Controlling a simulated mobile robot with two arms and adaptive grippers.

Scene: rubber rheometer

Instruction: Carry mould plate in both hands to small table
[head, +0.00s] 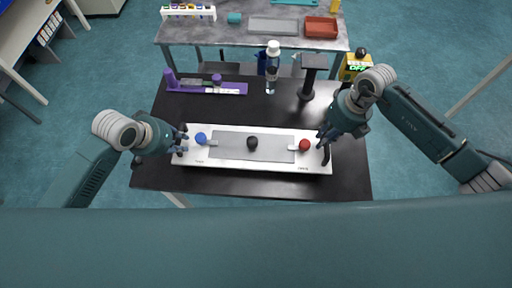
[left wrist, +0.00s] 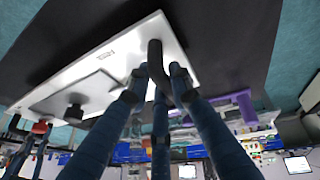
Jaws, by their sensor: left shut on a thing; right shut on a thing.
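The mould plate (head: 232,161) is a long white plate with a grey inset, a black knob in the middle, a blue knob at the left and a red knob at the right. It lies level over the small black table (head: 230,183); I cannot tell whether it rests on the top or hangs just above. My left gripper (head: 181,141) is shut on the plate's left end handle. The left wrist view shows the fingers around this black handle (left wrist: 156,58), beside the white plate (left wrist: 120,58). My right gripper (head: 325,142) is shut on the right end handle.
Behind the plate on the black table stand a purple fixture (head: 190,87), a bottle (head: 272,70) and a dark stand (head: 309,75). A grey bench (head: 230,33) beyond holds a red tray (head: 321,28) and a rack (head: 188,13). A yellow device (head: 354,66) is near the back right corner.

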